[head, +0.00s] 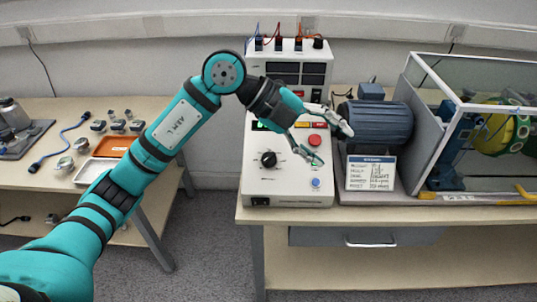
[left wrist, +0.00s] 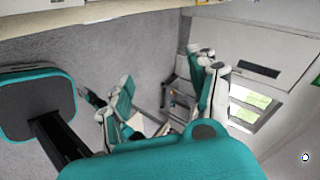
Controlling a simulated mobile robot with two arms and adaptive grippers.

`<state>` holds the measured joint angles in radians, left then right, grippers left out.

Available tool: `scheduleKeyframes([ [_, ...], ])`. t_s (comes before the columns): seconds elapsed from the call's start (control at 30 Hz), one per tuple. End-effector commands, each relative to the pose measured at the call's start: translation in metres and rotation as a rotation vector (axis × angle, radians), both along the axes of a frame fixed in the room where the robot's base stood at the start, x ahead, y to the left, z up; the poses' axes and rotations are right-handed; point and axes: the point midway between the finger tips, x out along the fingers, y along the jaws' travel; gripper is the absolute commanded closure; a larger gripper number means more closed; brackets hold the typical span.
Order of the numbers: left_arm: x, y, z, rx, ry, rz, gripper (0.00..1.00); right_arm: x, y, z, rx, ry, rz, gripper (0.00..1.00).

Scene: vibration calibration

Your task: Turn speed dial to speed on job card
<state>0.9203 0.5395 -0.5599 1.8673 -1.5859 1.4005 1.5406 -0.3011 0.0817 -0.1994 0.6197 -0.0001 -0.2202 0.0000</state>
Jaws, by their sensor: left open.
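The speed dial (head: 268,159) is a black knob on the sloping front of a white control box (head: 275,188), in the head view. The job card (head: 371,173) is a small white card with a dark header and handwritten lines, standing to the right of the box; its writing is too small to read. My left gripper (head: 334,147) is open, its fingers spread over the right side of the box, to the right of the dial and apart from it. It hides part of the box's upper panel. The left wrist view does not show the dial or card. My right gripper is not in view.
A red button (head: 315,140) and a blue button (head: 316,183) are on the box near my fingers. A dark motor (head: 376,122) and a clear-walled guard (head: 475,75) stand to the right. A power supply (head: 290,70) stands behind. A second table (head: 50,185) is at left.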

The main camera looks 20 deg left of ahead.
Motion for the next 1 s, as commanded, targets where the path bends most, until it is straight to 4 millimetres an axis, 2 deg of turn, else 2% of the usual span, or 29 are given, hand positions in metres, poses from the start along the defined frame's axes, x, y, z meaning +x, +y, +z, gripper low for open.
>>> scheduleKeyframes([
  [0.03,0.014,0.028,-0.001,0.147,0.013,0.071,0.40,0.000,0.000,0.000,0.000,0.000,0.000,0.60],
  [0.1,0.028,0.066,-0.004,0.326,0.051,0.180,0.40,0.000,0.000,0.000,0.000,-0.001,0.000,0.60],
  [0.2,0.038,0.115,0.002,0.511,0.099,0.335,0.40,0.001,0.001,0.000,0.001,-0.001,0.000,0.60],
  [0.33,0.042,0.153,0.012,0.639,0.141,0.471,0.40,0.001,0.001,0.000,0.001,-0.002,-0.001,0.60],
  [0.43,0.042,0.163,0.012,0.673,0.156,0.510,0.40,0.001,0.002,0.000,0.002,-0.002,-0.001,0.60],
  [0.57,0.045,0.162,0.000,0.677,0.161,0.511,0.40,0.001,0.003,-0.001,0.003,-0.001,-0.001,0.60],
  [1.0,0.068,0.147,-0.087,0.675,0.162,0.507,0.40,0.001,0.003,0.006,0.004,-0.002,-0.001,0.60],
])
